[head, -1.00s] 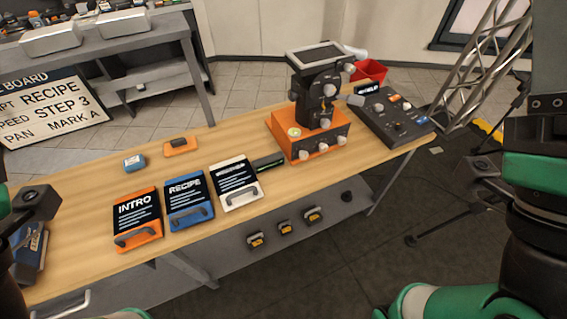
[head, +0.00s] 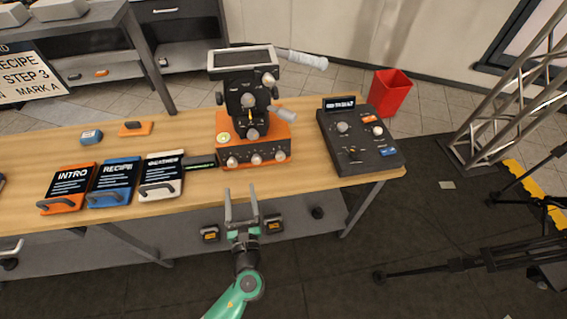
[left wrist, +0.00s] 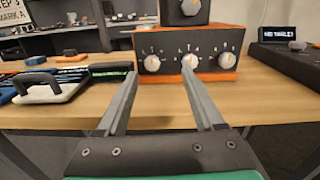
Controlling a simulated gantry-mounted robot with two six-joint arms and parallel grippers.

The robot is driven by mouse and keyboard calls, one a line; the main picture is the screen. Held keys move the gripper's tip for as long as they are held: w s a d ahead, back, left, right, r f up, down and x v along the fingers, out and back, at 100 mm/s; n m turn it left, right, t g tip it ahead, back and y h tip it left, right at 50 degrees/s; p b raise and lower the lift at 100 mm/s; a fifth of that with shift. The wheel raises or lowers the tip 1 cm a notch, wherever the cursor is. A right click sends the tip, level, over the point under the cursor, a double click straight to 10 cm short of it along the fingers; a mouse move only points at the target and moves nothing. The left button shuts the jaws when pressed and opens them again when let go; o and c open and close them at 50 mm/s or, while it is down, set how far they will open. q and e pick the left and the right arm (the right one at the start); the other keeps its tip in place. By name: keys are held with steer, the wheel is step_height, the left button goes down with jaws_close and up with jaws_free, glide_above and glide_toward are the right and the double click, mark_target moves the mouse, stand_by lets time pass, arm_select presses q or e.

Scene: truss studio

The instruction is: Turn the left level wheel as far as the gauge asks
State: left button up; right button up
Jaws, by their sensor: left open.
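The orange base box (head: 253,150) carries a black camera-like head (head: 250,100) and has three pale knobs along its dark front. The left knob (head: 232,162) also shows in the left wrist view (left wrist: 152,63), where it appears between my fingertips. The middle knob (left wrist: 189,61) appears close to the right fingertip. A small pale round dial (head: 224,137) sits on the box's top left; its reading is too small to tell. My left gripper (head: 240,190) is open and empty in front of the box, apart from the knobs. My right gripper is out of view.
A dark control panel (head: 360,140) with a small display stands right of the box. Orange, blue and white boards (head: 160,175) lie to the left, beside a dark bar (head: 200,162). A red bin (head: 388,95) stands behind the panel. The table's front edge lies below the box.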

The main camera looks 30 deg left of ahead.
mark_target(232, 166)
arm_select(q)
steer(key=shift+m, duration=0.3)
steer(key=w+a+b, duration=0.1)
steer(key=w+a, duration=0.1)
steer(key=w+a+f+b, duration=0.1)
steer(key=w+a, duration=0.1)
steer(key=a, duration=0.1)
steer(key=w+a+f+b, duration=0.1)
steer(key=w+a, duration=0.1)
steer(key=shift+w+a+b, duration=0.1)
steer(key=shift+a+b, duration=0.1)
steer(key=shift+b, duration=0.15)
steer(key=shift+w+a+r, duration=0.1)
steer(key=shift+w+a, duration=0.2)
steer(key=shift+w, duration=0.1)
jaws_close()
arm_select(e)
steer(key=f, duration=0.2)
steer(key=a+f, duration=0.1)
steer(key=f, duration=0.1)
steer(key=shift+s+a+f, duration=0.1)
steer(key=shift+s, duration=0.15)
